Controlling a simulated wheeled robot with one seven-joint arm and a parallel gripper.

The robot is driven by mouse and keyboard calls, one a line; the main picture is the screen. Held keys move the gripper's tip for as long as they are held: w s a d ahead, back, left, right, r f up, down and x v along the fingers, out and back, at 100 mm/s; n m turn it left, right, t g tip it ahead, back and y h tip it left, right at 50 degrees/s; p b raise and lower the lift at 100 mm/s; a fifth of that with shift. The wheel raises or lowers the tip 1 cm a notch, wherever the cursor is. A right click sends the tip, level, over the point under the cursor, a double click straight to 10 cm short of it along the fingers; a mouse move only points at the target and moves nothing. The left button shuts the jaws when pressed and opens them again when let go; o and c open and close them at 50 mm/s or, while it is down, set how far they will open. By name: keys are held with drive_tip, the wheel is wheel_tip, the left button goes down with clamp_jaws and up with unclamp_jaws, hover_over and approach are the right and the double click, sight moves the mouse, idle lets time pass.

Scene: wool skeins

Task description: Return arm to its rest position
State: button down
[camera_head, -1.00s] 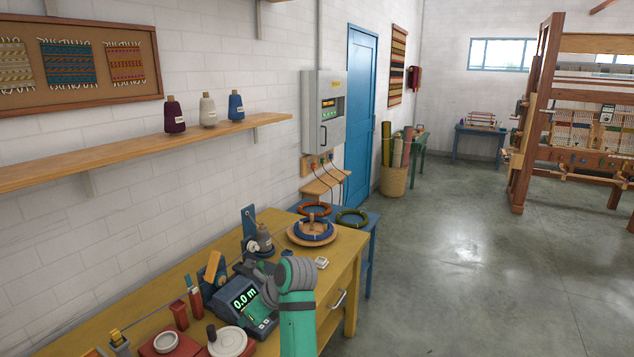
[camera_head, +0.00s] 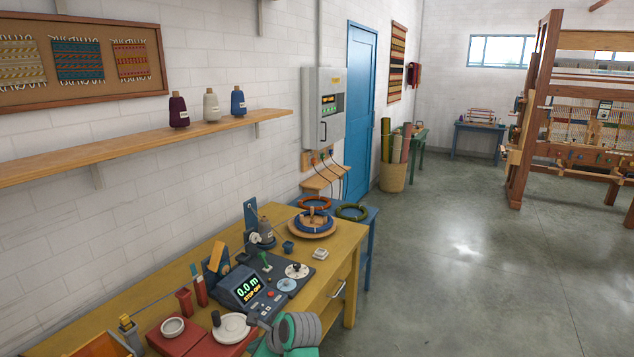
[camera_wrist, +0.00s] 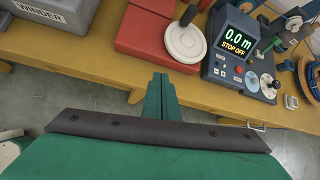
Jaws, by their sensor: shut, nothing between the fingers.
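My gripper (camera_wrist: 161,88) shows in the wrist view, its green fingers shut together with nothing between them. It is over the floor just off the front edge of the yellow bench (camera_wrist: 90,70). In the head view, part of my green and grey arm (camera_head: 295,332) shows at the bottom edge, in front of the bench; the fingers are out of that view.
The bench (camera_head: 338,250) carries a winder console (camera_head: 245,287) reading "0.0 m STOP OFF", a red base (camera_head: 185,340) with a white disc (camera_head: 231,327), and a wooden dish (camera_head: 328,232) with a blue skein (camera_head: 312,224). Open floor (camera_head: 460,270) lies to the right.

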drive_tip(key=s+d+f+n+t+h, duration=0.15)
drive_tip(key=s+f, duration=0.25)
drive_tip(key=f, duration=0.4)
drive_tip(key=s+d+f+n+t, duration=0.2)
drive_tip(key=s+d+f, duration=0.1)
drive_tip(key=s+f, duration=0.3)
drive_tip(key=s+d+f+n+t+h, duration=0.1)
drive_tip(key=s+d+f+n, duration=0.15)
drive_tip(key=s, duration=0.35)
drive_tip(key=s+d+f+n+t+h, duration=0.1)
drive_tip(key=s+d+f+n, duration=0.2)
drive_tip(key=s, duration=0.4)
drive_tip(key=s+d+r+n+t+h, duration=0.1)
drive_tip(key=s+d+n, duration=0.1)
drive_tip(key=s, duration=0.5)
drive_tip(key=s+d+r+n+t+h, duration=0.1)
drive_tip(key=s+d+n, duration=0.2)
drive_tip(key=s, duration=0.4)
drive_tip(key=s+d+r+n+t+h, duration=0.1)
drive_tip(key=s+r+n+t, duration=0.1)
drive_tip(key=s+r+n, duration=0.5)
drive_tip(key=s+r, duration=0.6)
drive_tip(key=s, duration=0.1)
drive_tip(key=shift+d+r+n+t, duration=0.25)
drive_tip(key=shift+d+n+t, duration=0.1)
drive_tip(key=shift+n, duration=0.05)
drive_tip(key=shift+w, duration=0.1)
